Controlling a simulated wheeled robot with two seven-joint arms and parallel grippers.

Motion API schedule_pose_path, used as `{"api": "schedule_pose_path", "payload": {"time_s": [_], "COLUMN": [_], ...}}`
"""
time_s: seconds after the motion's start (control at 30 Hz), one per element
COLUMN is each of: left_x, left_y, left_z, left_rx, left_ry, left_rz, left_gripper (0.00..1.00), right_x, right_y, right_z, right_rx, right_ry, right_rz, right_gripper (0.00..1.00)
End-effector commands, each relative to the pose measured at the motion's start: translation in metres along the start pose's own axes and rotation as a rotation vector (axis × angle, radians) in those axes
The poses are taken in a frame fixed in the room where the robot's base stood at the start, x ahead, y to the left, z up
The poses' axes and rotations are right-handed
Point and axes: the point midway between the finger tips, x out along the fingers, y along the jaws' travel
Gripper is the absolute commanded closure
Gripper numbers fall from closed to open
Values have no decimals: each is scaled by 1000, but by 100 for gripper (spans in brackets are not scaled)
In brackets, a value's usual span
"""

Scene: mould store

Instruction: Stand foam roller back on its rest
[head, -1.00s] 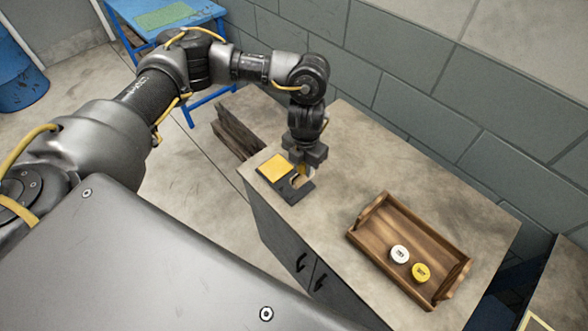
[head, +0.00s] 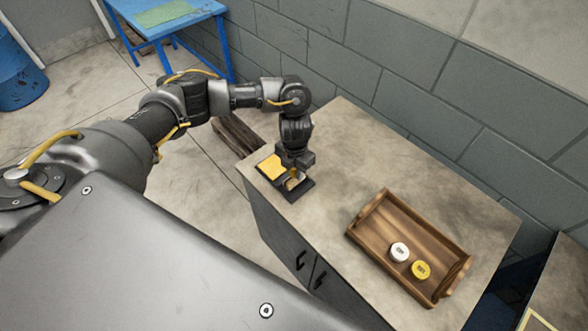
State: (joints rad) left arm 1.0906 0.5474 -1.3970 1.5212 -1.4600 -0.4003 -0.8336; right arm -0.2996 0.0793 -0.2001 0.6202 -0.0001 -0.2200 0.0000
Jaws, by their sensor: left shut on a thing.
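My left gripper (head: 295,172) is over the left end of the cabinet top, pointing down, shut on a small pale and yellow thing that looks like the foam roller (head: 293,183). The gripper hides most of the roller, so its exact tilt cannot be told. A dark rest (head: 301,194) lies right under and around it, with a flat yellow pad (head: 270,167) on its left part. I cannot tell whether the roller touches the rest. My right gripper is not in view.
A wooden tray (head: 365,236) with a white round tin (head: 400,252) and a yellow round tin (head: 420,270) stands on the right of the cabinet top (head: 365,150). The top between rest and tray is clear. A grey block wall (head: 430,90) runs behind.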

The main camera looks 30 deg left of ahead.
Motion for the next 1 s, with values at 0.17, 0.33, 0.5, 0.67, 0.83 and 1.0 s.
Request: {"api": "schedule_pose_path", "payload": {"time_s": [0.17,0.33,0.5,0.67,0.83,1.0], "left_x": [2,5,5,5,-2,-28], "left_y": [0,0,0,0,0,0], "left_z": [0,0,0,0,0,2], "left_rx": [0,0,0,0,1,5], "left_ry": [0,0,0,0,-1,-7], "left_rz": [0,0,0,0,0,1], "left_gripper": [95,69,52,52,52,52], "right_x": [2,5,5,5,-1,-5], "right_y": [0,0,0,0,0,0], "right_z": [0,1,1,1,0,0], "right_rx": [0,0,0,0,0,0], "right_ry": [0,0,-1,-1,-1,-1], "right_rz": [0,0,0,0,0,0], "right_gripper": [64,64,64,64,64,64]}}
